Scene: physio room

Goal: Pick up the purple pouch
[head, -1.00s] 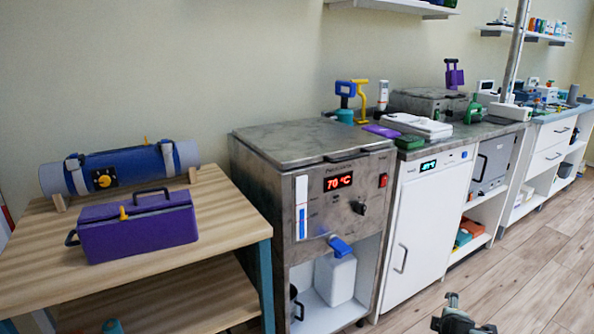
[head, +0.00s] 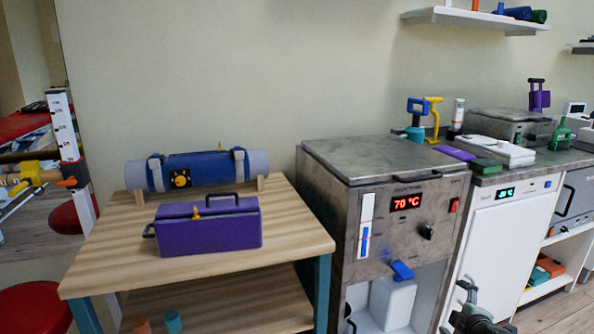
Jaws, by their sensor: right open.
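The purple pouch (head: 209,229) is a box-shaped bag with a dark handle on top, another at its left end and a yellow tab. It sits upright on the wooden table (head: 292,240), in front of a blue and grey roll. My right gripper (head: 466,305) is open and empty at the bottom right, in front of the white cabinet and well to the right of the pouch. Its lower part is cut off by the frame edge. My left gripper is not in view.
The blue and grey roll (head: 205,170) lies on wooden supports behind the pouch. A steel heating unit (head: 370,160) reading 70 °C stands between the table and the white cabinet (head: 500,245). A red stool (head: 35,305) stands left of the table. The tabletop right of the pouch is clear.

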